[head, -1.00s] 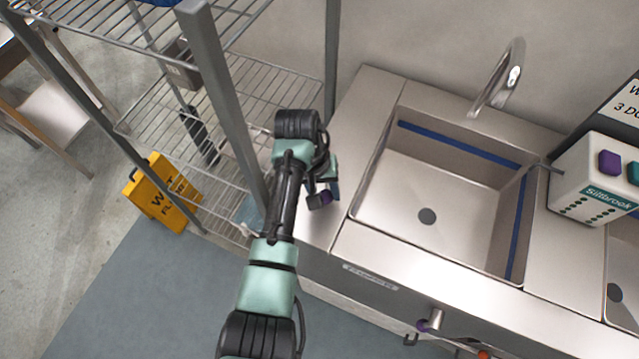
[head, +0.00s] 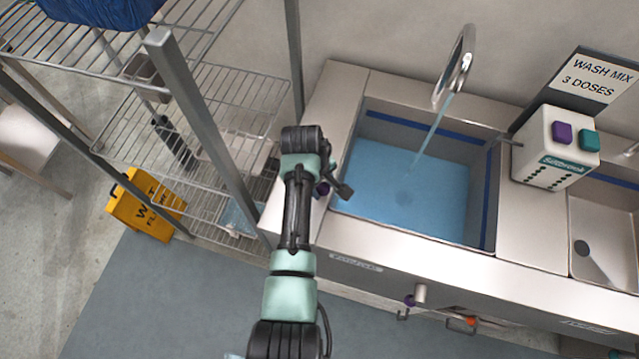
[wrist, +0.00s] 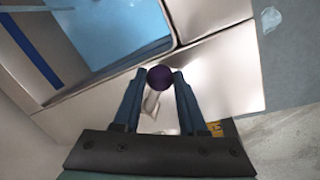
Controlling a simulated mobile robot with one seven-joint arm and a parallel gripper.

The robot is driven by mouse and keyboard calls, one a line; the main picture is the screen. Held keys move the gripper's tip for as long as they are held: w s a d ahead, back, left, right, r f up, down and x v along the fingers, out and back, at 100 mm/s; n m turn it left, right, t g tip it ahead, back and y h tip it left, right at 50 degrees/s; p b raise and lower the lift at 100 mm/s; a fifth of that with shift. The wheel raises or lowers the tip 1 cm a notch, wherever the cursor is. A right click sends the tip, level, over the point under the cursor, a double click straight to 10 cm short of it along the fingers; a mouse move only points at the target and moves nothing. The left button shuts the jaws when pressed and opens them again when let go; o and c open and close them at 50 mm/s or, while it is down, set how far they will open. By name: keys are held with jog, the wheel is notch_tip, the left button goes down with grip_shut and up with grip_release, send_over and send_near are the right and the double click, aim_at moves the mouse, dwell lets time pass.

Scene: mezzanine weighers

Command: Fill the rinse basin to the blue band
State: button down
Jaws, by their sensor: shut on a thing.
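The rinse basin (head: 350,205) holds blue-tinted water (head: 440,195) that covers the floor and drain. A stream runs from the curved spout (head: 455,75) into it. The blue band (head: 430,128) runs along the inner walls; the water surface lies below it, with bare grey wall between on the back side. The wrist view shows part of the water (wrist: 120,35) and the band (wrist: 32,50). My gripper (wrist: 160,80) is shut on a purple knob (wrist: 159,77) on a metal lever, at the basin's left. In the head view my arm partly hides the fingers.
A white dispenser (head: 550,148) with purple and teal buttons stands right of the basin, under a "WASH MIX 3 DOSES" sign (head: 596,78). A second basin (head: 600,235) is beyond it.

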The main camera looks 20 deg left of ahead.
jog(key=shift+w+r, duration=0.1)
dwell(0.3)
jog(key=shift+c, duration=2.3)
grip_release()
notch_tip(320, 180, up, 13)
jog(key=s+a+b, duration=0.1)
jog(key=s, duration=0.1)
jog(key=shift+a+f, duration=0.2)
jog(key=shift+s, duration=0.1)
